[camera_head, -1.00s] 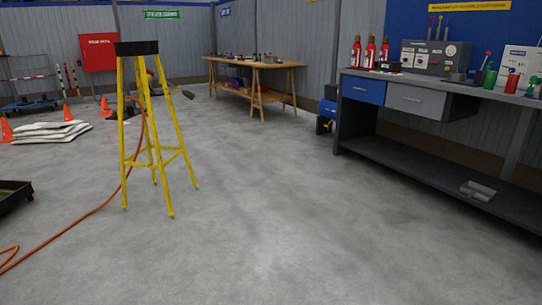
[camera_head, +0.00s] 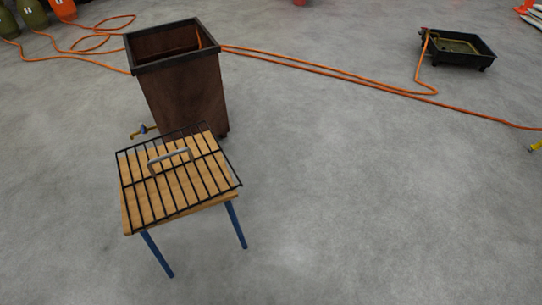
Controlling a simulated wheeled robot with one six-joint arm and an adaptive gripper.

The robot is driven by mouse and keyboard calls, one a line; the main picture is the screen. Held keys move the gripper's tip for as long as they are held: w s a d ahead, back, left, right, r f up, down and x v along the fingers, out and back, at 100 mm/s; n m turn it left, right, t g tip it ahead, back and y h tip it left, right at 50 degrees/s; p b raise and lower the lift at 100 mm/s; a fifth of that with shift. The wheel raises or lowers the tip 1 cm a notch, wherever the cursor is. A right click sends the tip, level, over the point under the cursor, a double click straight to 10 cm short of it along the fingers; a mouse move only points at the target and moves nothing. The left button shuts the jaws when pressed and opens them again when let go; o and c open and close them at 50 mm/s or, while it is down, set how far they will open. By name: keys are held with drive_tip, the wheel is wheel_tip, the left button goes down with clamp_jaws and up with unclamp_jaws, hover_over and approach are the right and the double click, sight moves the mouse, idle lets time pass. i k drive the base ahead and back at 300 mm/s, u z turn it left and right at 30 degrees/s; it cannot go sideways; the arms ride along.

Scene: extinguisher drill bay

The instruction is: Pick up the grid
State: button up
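The grid (camera_head: 208,164) is a black wire rack with a grey arched handle (camera_head: 169,158) on it. It lies flat on a small stool (camera_head: 188,208) with a wooden top and blue legs, left of the middle of the head view. The grid reaches a little past the edges of the wooden top. My gripper does not show in the head view.
A tall brown open-topped bin (camera_head: 188,97) stands just behind the stool. An orange hose (camera_head: 330,74) runs across the floor to a low black tray (camera_head: 478,54) at the upper right. Gas cylinders (camera_head: 34,14) stand at the upper left. The floor right of the stool is clear.

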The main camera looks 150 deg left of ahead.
sight(187, 149)
drive_tip(key=z, duration=1.95)
drive_tip(key=k, duration=2.75)
drive_tip(key=u, duration=2.4)
drive_tip(key=k, duration=0.15)
drive_tip(key=z, duration=3.2)
